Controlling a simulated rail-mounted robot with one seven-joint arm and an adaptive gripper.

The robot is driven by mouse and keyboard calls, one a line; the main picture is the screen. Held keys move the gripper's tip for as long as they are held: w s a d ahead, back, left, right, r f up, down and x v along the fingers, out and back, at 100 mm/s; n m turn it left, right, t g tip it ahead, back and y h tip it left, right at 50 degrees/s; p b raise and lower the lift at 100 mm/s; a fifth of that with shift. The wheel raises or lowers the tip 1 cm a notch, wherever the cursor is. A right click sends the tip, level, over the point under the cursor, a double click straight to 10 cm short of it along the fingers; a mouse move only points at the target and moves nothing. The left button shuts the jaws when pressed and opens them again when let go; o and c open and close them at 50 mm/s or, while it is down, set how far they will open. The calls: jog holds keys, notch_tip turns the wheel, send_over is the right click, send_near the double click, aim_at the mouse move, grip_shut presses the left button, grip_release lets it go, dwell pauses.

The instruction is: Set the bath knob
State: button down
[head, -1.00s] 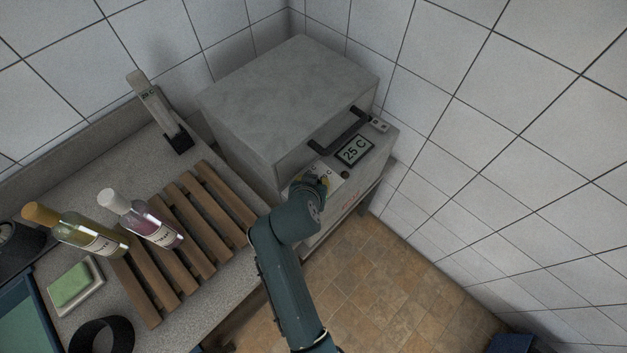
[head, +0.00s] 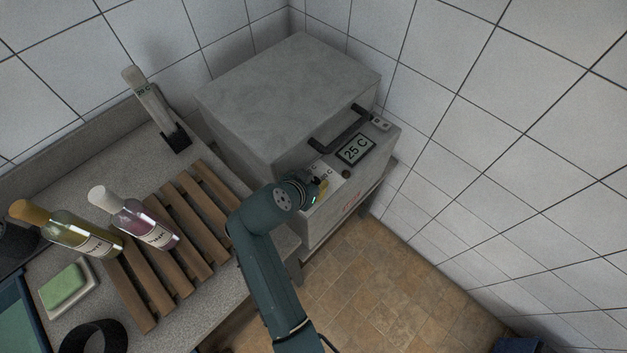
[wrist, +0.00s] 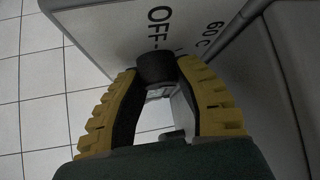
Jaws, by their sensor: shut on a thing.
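The bath (head: 285,95) is a big grey box with a lid, set in the corner. Its front panel carries a display (head: 355,149) reading 25 C. The dark round bath knob (wrist: 157,66) sits on a pale plate (wrist: 100,20) marked OFF and 60 C in the wrist view. My gripper (head: 319,187) is at this plate, its yellow-padded fingers (wrist: 157,72) closed on the knob from both sides. In the head view my gripper hides the knob, and I cannot tell which mark it points to.
A dark lid handle (head: 340,128) and a small switch (head: 381,124) are near the panel. Left on the counter are a slatted wooden rack (head: 185,235), two bottles (head: 70,236) (head: 140,220), a green soap (head: 64,288) and a thermometer (head: 150,100) in a black stand.

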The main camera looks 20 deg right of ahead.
jog(key=shift+s+f, duration=0.1)
jog(key=shift+f, duration=0.15)
jog(key=c, duration=0.7)
grip_release()
jog(key=shift+r, duration=0.1)
jog(key=shift+r, duration=0.1)
jog(key=v, duration=1.2)
